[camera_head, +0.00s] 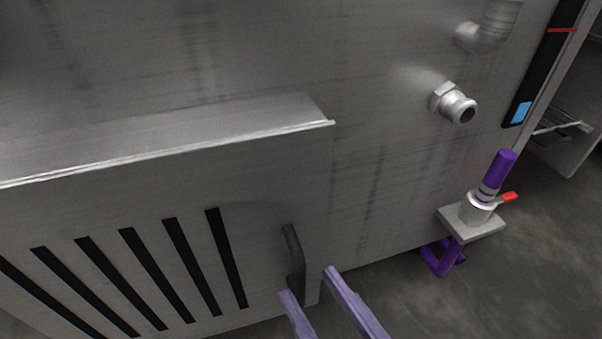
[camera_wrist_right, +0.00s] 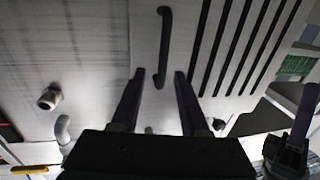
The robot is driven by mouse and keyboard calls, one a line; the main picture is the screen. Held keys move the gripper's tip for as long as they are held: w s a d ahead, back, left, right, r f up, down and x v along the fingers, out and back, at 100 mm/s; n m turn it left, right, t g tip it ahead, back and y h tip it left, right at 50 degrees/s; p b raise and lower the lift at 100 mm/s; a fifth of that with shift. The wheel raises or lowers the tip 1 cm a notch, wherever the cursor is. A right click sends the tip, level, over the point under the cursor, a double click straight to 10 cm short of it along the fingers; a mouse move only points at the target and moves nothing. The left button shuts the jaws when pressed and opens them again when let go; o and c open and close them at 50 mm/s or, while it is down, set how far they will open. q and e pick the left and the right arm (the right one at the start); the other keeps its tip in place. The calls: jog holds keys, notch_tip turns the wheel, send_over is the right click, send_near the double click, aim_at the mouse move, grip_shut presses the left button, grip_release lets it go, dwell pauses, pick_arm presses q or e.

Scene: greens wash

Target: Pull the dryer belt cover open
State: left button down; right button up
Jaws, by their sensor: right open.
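The dryer belt cover (camera_head: 270,190) is a grey metal panel with several black slots, below a projecting ledge; it looks shut. Its dark bar handle (camera_head: 293,262) stands upright near the panel's right edge. In the right wrist view the handle (camera_wrist_right: 164,45) lies ahead, its lower end between the fingertips in the picture. My right gripper (camera_head: 309,281) is open, its fingertips by the handle's lower end. I cannot tell whether they straddle or touch it. What looks like part of my left gripper shows at the right wrist view's lower right; its jaws are unclear.
A metal pipe fitting (camera_head: 455,104) sticks out of the machine wall at upper right. A purple pipe (camera_head: 496,174) with a red-levered valve (camera_head: 480,208) stands at the right. Grey floor (camera_head: 480,290) lies open at lower right.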

aim_at(303, 281)
jog(key=x, duration=0.2)
jog(key=shift+w+a+f+b, duration=0.15)
jog(key=shift+w+a+b, duration=0.15)
jog(key=shift+b, duration=0.1)
jog(key=shift+w+a, duration=0.15)
jog(key=shift+w, duration=0.25)
jog(key=shift+c, duration=0.2)
grip_shut()
dwell(0.6)
